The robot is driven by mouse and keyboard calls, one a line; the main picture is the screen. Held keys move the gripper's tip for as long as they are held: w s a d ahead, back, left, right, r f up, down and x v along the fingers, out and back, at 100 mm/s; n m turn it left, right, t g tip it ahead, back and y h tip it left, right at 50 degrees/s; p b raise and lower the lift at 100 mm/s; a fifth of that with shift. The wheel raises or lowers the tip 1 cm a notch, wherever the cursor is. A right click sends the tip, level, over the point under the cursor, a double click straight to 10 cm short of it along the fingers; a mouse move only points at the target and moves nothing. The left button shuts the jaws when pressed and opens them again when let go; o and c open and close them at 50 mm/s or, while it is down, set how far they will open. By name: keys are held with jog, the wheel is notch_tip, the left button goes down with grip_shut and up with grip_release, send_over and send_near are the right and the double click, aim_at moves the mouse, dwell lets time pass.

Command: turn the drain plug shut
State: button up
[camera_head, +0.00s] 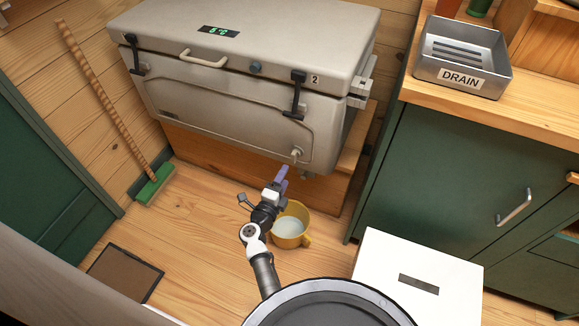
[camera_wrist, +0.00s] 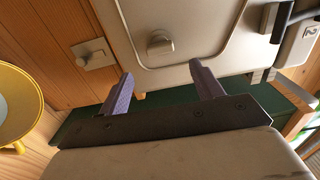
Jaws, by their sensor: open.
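The drain plug (camera_head: 297,153) is a small pale knob low on the front of the grey cooler (camera_head: 215,105), near its right end. In the wrist view the plug (camera_wrist: 160,43) is a round knob with a short tab, facing me between and beyond the fingertips. My gripper (camera_head: 283,174) has two purple fingers and is just below and in front of the plug in the head view. In the wrist view my gripper (camera_wrist: 161,74) is open, with an empty gap between the fingers. The fingers appear apart from the plug.
A yellow mug (camera_head: 302,215) with pale contents stands on the floor under the gripper. A white box (camera_head: 440,262) stands to the right, before a green cabinet (camera_head: 440,170). A metal tray (camera_head: 490,60) marked DRAIN is on the counter. A broom (camera_head: 155,185) leans at left.

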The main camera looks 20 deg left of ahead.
jog(key=s, duration=0.5)
jog(key=shift+s+a, duration=0.1)
jog(key=shift+s, duration=0.15)
